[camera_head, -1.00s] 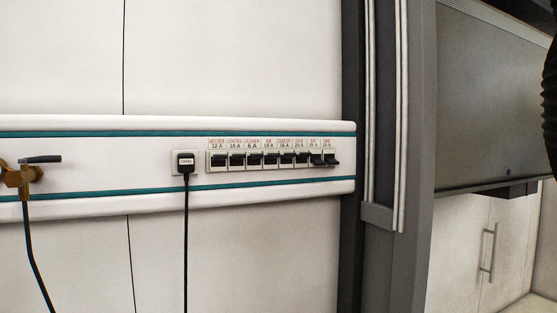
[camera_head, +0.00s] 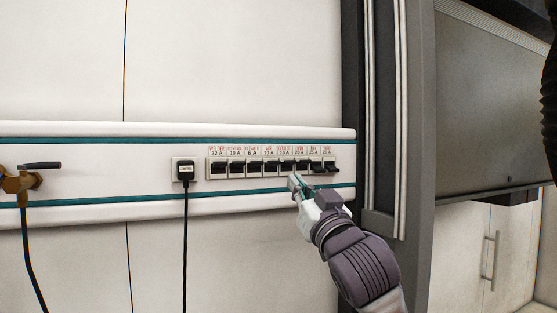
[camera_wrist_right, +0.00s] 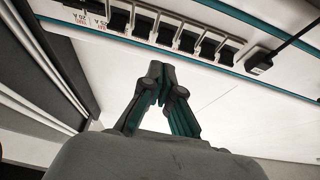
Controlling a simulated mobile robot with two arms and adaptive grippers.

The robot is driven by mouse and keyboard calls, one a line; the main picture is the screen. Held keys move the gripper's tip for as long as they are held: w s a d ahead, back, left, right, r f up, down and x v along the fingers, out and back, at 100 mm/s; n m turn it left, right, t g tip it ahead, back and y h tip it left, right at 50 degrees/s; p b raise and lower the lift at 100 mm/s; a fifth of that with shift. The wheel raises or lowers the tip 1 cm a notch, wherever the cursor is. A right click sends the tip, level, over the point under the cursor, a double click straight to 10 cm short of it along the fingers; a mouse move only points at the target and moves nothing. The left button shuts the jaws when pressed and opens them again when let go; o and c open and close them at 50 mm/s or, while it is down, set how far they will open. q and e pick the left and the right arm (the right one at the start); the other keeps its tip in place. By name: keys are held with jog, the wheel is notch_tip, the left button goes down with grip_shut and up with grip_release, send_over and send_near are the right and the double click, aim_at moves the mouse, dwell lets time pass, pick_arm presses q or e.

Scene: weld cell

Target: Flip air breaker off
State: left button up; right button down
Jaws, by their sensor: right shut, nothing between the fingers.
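The air breaker (camera_head: 270,168) is a black toggle, fourth from the left in a row under printed labels in the head view. Its lever sits high, like those of its near neighbours. My right gripper (camera_head: 294,183) is shut and empty, just below the row and a little right of the air breaker. In the wrist view its closed fingertips (camera_wrist_right: 158,68) are near the row of toggles (camera_wrist_right: 180,35), apart from them as far as I can tell. My left gripper is not in view.
A black plug (camera_head: 185,171) with a hanging cable is left of the breakers. A brass valve (camera_head: 20,183) with a black handle and hose is farther left. A dark upright frame (camera_head: 356,100) stands right of the white rail. The two rightmost toggles sit lower.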

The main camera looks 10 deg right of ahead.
jog(key=shift+t+y, duration=0.3)
jog(key=shift+t, duration=0.1)
jog(key=r, duration=0.2)
jog(key=s+r, duration=0.1)
jog(key=r, duration=0.1)
jog(key=shift+w, duration=0.15)
notch_tip(320, 180, up, 5)
jog(key=p, duration=0.5)
send_over(273, 164)
jog(key=s, duration=0.2)
jog(key=f, duration=0.2)
jog(key=d+f, duration=0.1)
jog(key=f, duration=0.1)
jog(key=shift+f, duration=0.1)
jog(key=shift+a, duration=0.1)
